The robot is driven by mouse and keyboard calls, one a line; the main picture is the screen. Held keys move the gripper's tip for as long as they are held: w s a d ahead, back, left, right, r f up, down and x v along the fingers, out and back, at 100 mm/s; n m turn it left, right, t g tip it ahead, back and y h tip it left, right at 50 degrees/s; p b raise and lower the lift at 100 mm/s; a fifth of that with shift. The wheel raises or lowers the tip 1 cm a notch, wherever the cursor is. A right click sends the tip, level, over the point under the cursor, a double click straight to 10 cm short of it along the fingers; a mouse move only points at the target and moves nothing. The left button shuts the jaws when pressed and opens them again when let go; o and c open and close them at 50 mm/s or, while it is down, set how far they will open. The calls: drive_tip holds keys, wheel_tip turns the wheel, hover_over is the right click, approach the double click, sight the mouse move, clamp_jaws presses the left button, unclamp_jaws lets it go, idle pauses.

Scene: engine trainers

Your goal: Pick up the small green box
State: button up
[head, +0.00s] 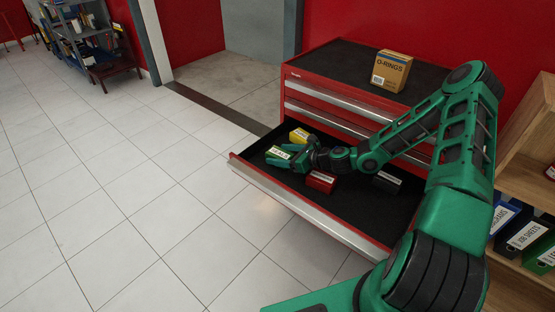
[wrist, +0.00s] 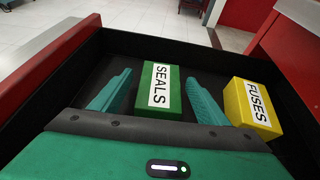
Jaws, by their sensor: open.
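The small green box (wrist: 158,92), labelled "SEALS", lies in the open drawer (wrist: 103,42) of a red tool cabinet. In the head view the green box (head: 277,154) is partly hidden by my gripper (head: 283,152). In the wrist view my gripper (wrist: 157,97) is open, with one finger on each side of the green box. A gap shows on both sides, so the fingers look apart from it.
A yellow "FUSES" box (wrist: 254,107) lies just right of the right finger. A red box (head: 321,182) and a black box (head: 386,182) also lie in the drawer. A cardboard "O-RINGS" box (head: 392,71) stands on the cabinet top (head: 340,62).

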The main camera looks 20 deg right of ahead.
drive_tip(key=shift+w+a+f, duration=0.15)
drive_tip(key=shift+w+a, duration=0.1)
drive_tip(key=c, duration=1.2)
